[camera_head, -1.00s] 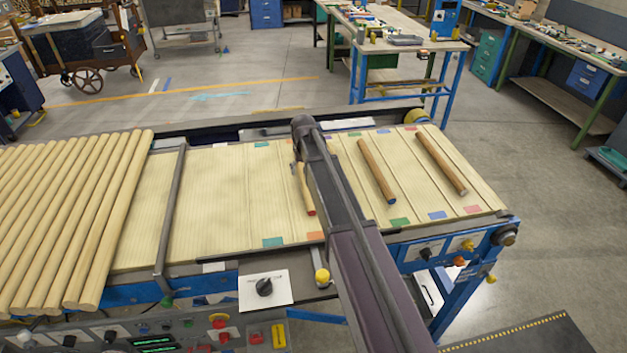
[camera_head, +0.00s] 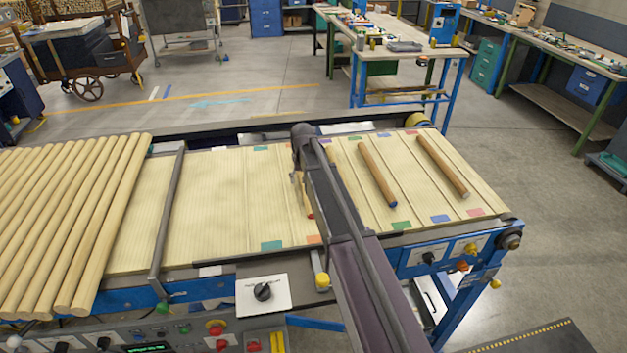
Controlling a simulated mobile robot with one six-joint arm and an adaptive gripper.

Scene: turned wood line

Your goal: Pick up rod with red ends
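The rod with red ends (camera_head: 305,197) is light wood and lies on the slatted bed (camera_head: 222,205), left of my arm. Its near red end shows; its upper part is largely hidden behind my wrist and gripper. My gripper (camera_head: 296,180) points down at the rod's upper part, only a small piece of it showing beside the arm. I cannot tell whether its fingers are apart, closed or touching the rod. A rod with a blue end (camera_head: 376,173) and a plain brown rod (camera_head: 442,165) lie farther right on the bed.
Several long pale dowels (camera_head: 85,215) lie side by side at the left, beyond a grey crossbar (camera_head: 168,220). Coloured patches mark the bed's edges. A control panel (camera_head: 170,335) runs along the front. The bed between crossbar and arm is clear.

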